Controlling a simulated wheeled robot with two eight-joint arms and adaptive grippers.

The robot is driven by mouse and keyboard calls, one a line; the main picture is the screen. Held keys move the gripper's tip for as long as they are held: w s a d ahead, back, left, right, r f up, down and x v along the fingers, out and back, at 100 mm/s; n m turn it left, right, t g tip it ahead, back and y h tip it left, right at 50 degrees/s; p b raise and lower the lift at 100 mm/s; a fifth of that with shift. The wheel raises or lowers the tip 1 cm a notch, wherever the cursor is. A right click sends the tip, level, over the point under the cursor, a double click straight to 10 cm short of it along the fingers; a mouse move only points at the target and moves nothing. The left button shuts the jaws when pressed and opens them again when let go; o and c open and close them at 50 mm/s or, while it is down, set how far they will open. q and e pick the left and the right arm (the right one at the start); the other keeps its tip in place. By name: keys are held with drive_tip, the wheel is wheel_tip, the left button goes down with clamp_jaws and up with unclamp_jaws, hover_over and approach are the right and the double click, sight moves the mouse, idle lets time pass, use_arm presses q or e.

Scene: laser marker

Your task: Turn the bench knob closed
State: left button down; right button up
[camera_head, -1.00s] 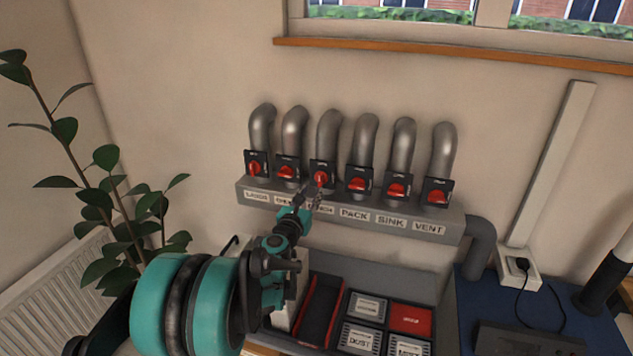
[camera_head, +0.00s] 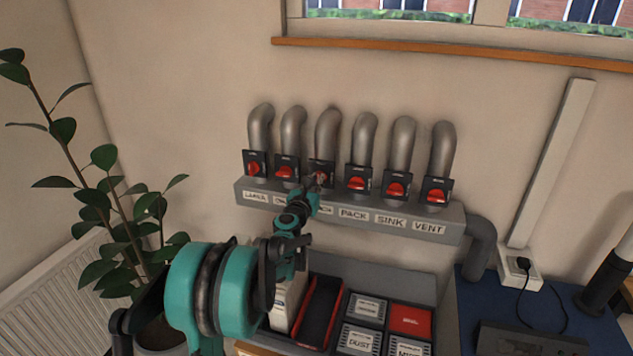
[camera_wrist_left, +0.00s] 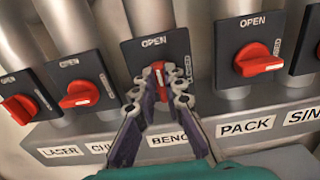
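The bench knob (camera_wrist_left: 158,70) is a red handle on a black plate marked OPEN above, with the BENCH label below it. The handle stands about upright, towards OPEN. In the head view, my left gripper (camera_head: 317,183) is at the third plate from the left, and the bench knob (camera_head: 320,175) is largely covered. My right gripper is not in view.
The pack knob (camera_wrist_left: 258,62) is close on the right, and another red knob (camera_wrist_left: 80,94) is close on the left. Grey pipes (camera_head: 365,135) rise behind the knobs. A tray with boxes (camera_head: 410,318) lies below, and a plant (camera_head: 110,220) stands at left.

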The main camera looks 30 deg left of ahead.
use_arm(q)
drive_tip(key=shift+m, duration=0.4)
drive_tip(key=shift+w+d+f+m, duration=0.1)
drive_tip(key=shift+d+f+m, duration=0.1)
drive_tip(key=shift+m, duration=2.65)
drive_tip(key=shift+d+f+m, duration=0.25)
drive_tip(key=shift+m, duration=2.65)
drive_tip(key=shift+w+d+f+m, duration=0.1)
drive_tip(key=shift+d+f+m, duration=0.1)
drive_tip(key=shift+m, duration=2.65)
drive_tip(key=c, duration=1.6)
unclamp_jaws()
